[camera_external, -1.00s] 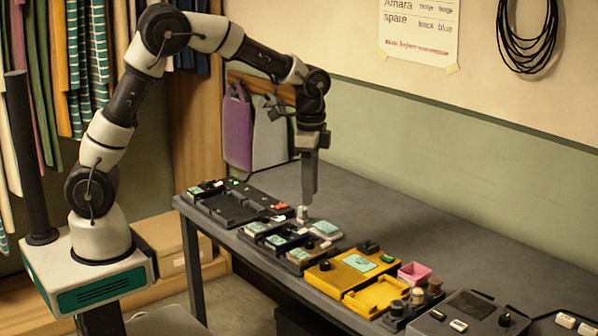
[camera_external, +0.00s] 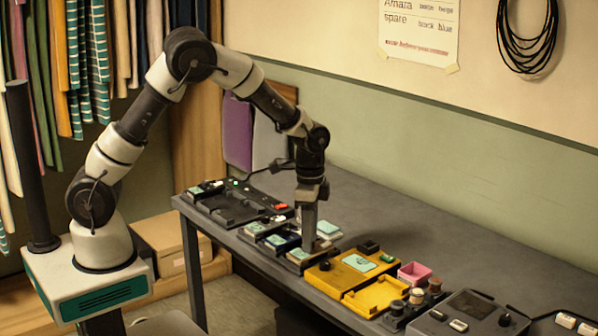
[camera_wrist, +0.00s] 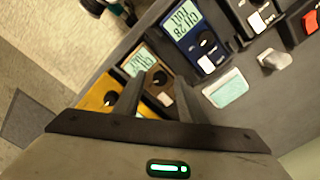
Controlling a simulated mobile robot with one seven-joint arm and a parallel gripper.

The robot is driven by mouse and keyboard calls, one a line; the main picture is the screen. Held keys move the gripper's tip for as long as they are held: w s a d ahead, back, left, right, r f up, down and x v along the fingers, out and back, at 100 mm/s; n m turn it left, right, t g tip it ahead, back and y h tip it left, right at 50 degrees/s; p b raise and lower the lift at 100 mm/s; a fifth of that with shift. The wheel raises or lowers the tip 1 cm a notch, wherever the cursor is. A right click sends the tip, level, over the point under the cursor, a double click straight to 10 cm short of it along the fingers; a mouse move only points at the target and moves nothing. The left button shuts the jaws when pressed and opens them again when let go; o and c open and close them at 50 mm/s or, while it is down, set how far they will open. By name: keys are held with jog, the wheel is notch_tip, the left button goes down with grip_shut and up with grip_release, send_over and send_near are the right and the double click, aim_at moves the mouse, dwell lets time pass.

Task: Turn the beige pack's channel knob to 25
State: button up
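The beige pack (camera_wrist: 150,68) lies in the row of packs, with a pale green display and a dark round channel knob (camera_wrist: 157,77). The display digits are too small to read surely. In the external view the beige pack (camera_external: 298,256) is partly behind my gripper (camera_external: 309,246), which points straight down at its knob end. In the wrist view my gripper (camera_wrist: 151,92) has its two fingers apart, with the knob showing between and just beyond the tips. Contact with the knob cannot be told.
A dark blue pack (camera_wrist: 196,32) stands beside the beige one, and a yellow pack (camera_wrist: 97,98) on the other side. A loose pale green-topped piece (camera_wrist: 226,88) lies close by. A grey metal knob-like piece (camera_wrist: 274,60) stands farther off. The table's back part is clear.

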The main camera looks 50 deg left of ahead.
grip_shut()
jog(key=shift+n+p, duration=0.4)
jog(key=shift+n, duration=0.4)
jog(key=shift+r+n+p, duration=0.1)
jog(key=shift+n+p, duration=0.4)
jog(key=shift+n, duration=0.5)
jog(key=n+p, duration=0.1)
jog(key=n, duration=0.2)
jog(key=shift+n, duration=0.3)
jog(key=n+p, duration=0.1)
jog(key=n, duration=0.2)
jog(key=shift+n+p, duration=0.3)
jog(key=shift+p, duration=0.1)
jog(key=shift+n+p, duration=0.55)
jog(key=shift+n, duration=1.35)
